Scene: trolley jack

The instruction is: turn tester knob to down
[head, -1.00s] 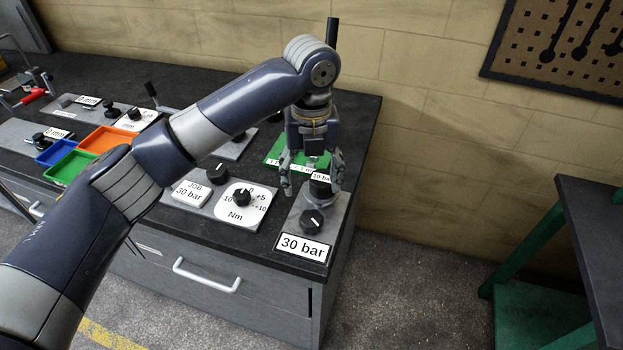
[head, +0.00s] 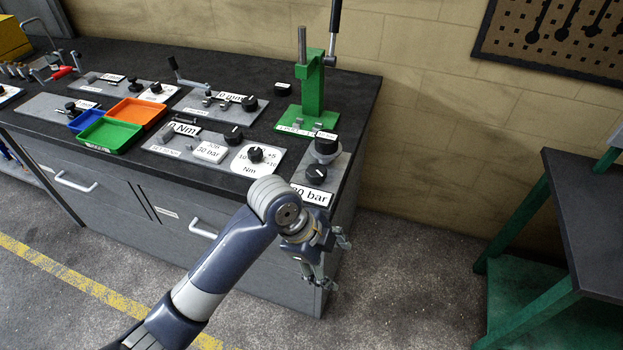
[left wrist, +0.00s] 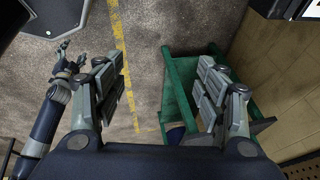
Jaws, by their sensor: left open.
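The grey tester panel (head: 337,170) with the "30 bar" label (head: 311,195) lies at the bench's front right corner. A black knob (head: 316,173) with a light pointer line sits on it. A taller black round part (head: 326,148) stands just behind that knob. My left gripper (head: 336,263) is open and empty in front of the bench, below and apart from the panel. Its spread fingers also show in the left wrist view (left wrist: 162,98), with nothing between them. My right gripper (left wrist: 72,56) shows small at the left of that view; its opening is unclear.
A green press (head: 313,95) stands behind the panel. A dial board (head: 256,157) marked Nm lies to its left, then orange (head: 134,112) and green (head: 108,132) trays. A green-legged table (head: 590,220) stands at the right, with free floor between.

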